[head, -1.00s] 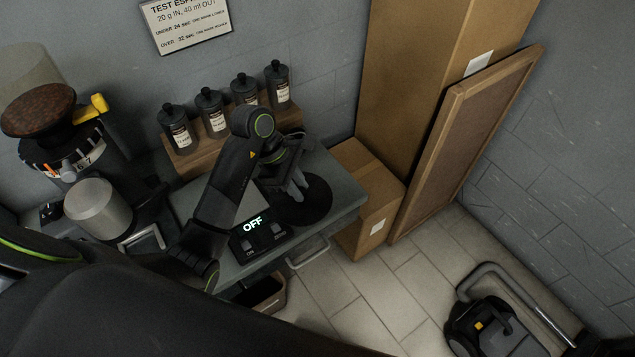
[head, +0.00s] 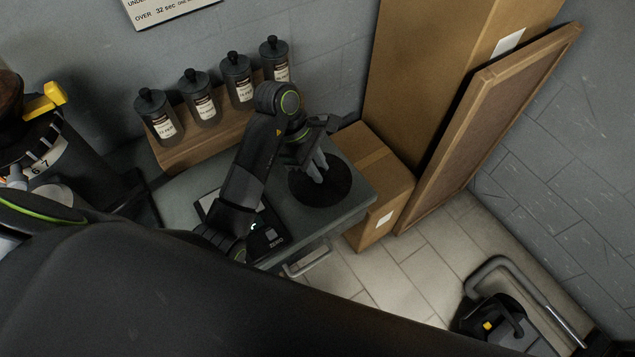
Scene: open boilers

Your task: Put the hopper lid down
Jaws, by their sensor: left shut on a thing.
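The hopper lid (head: 334,188) is a flat, round black disc at the right end of the grey counter (head: 352,203). It looks level and lies on the counter or just above it; I cannot tell which. My left gripper (head: 317,172) reaches down from above with its fingers shut at the middle of the lid, hiding the part it grips. The bean hopper (head: 9,100) on the grinder is cut off at the left edge, with dark brown beans showing. My right gripper is not in view.
Several dark canisters (head: 238,80) stand on a wooden shelf (head: 212,138) behind the counter. A scale (head: 268,240) is partly hidden by my left arm. Cardboard boxes (head: 378,180) and a framed board (head: 490,130) stand right. A vacuum cleaner (head: 495,322) is on the floor.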

